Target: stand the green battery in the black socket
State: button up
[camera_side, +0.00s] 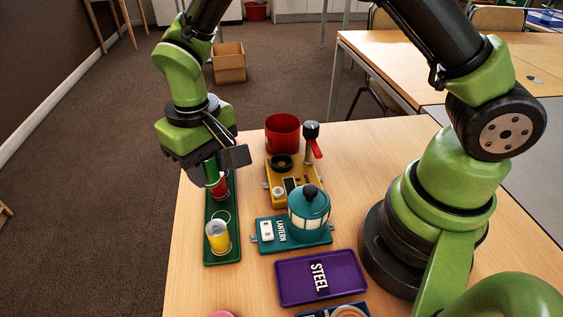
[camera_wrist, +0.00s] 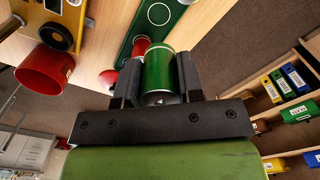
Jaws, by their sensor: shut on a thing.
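My gripper (camera_side: 209,166) is over the far end of a long green tray (camera_side: 222,258) in the side view. It is shut on the green battery (camera_wrist: 158,72), which lies between both fingers in the wrist view. In the side view the battery is partly hidden by my gripper, and I cannot tell whether its lower end touches the tray. A black round socket (camera_side: 281,161) sits on a yellow device (camera_side: 273,179) to the right of my gripper. The socket also shows at the upper left of the wrist view (camera_wrist: 56,36). It looks empty.
A yellow battery (camera_side: 218,237) and a red battery (camera_side: 219,186) stand on the tray. A red cup (camera_side: 282,134) stands behind the yellow device, beside a red-handled lever (camera_side: 313,148). A teal lantern (camera_side: 310,208) and purple STEEL tray (camera_side: 320,277) are nearer. Bare table lies behind.

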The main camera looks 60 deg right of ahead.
jog(key=d+n, duration=0.2)
jog(key=d, duration=0.7)
jog(key=n, duration=0.3)
send_near(282, 164)
jog(key=shift+f, duration=2.65)
jog(key=shift+f, duration=0.5)
jog(key=o, duration=0.5)
jog(key=shift+f, duration=0.1)
jog(key=shift+o, duration=0.9)
notch_tip(282, 164, up, 11)
